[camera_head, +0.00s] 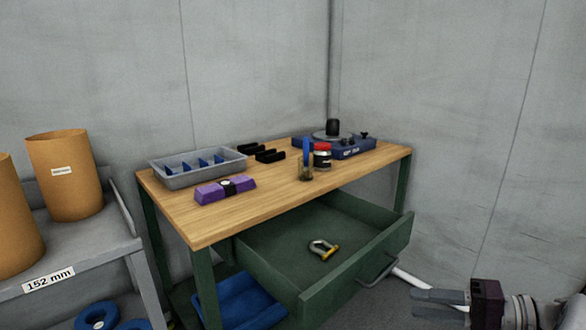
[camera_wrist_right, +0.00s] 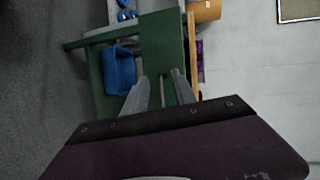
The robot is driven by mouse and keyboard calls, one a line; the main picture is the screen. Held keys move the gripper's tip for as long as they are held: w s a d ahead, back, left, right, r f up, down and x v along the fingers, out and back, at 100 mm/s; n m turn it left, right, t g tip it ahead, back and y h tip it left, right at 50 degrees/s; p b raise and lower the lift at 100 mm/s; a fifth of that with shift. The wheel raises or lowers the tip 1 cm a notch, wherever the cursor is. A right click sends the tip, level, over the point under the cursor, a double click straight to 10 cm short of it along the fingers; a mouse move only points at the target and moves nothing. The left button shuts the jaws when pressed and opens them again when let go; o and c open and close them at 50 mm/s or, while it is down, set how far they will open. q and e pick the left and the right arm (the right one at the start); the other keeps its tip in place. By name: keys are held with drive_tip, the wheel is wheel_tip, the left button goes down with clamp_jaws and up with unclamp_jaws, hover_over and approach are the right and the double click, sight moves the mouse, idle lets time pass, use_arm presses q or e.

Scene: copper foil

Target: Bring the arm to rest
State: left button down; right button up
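My right gripper (camera_head: 414,302) is at the lower right of the head view, to the right of the open drawer and apart from it. Its two grey fingers are spread with nothing between them. In the right wrist view the same gripper (camera_wrist_right: 160,76) shows its fingers apart and empty, with the green drawer front beyond them. My left gripper is not in view.
A green drawer (camera_head: 345,285) stands pulled out under the wooden bench (camera_head: 270,205), with a metal shackle (camera_head: 322,249) inside. A blue bin (camera_head: 245,300) is below the bench. A grey shelf (camera_head: 85,252) with brown cylinders stands left.

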drive_tip(key=s+a+f+n+g, duration=0.2)
drive_tip(key=a+g, duration=0.1)
drive_tip(key=a, duration=0.3)
drive_tip(key=s+a+f+n+g+h, duration=0.1)
drive_tip(key=a+f+g, duration=0.15)
drive_tip(key=a, duration=0.35)
drive_tip(key=s+a+f+n+g, duration=0.1)
drive_tip(key=s+a+n+g, duration=0.15)
drive_tip(key=a, duration=0.35)
drive_tip(key=s+a+f+g+h, duration=0.3)
drive_tip(key=s+f+h, duration=0.1)
drive_tip(key=s+f, duration=0.15)
drive_tip(key=s+d+f+n+t+h, duration=0.1)
drive_tip(key=s+d+f+n+h, duration=0.15)
drive_tip(key=d+f+h, duration=0.45)
drive_tip(key=w+d+f+m+t+p, duration=0.2)
drive_tip(key=w+m+t, duration=0.1)
drive_tip(key=w, duration=0.2)
wheel_tip(320, 180, up, 34)
drive_tip(key=p, duration=3.3)
drive_tip(key=shift+f+h, duration=0.25)
drive_tip(key=shift+h, duration=0.15)
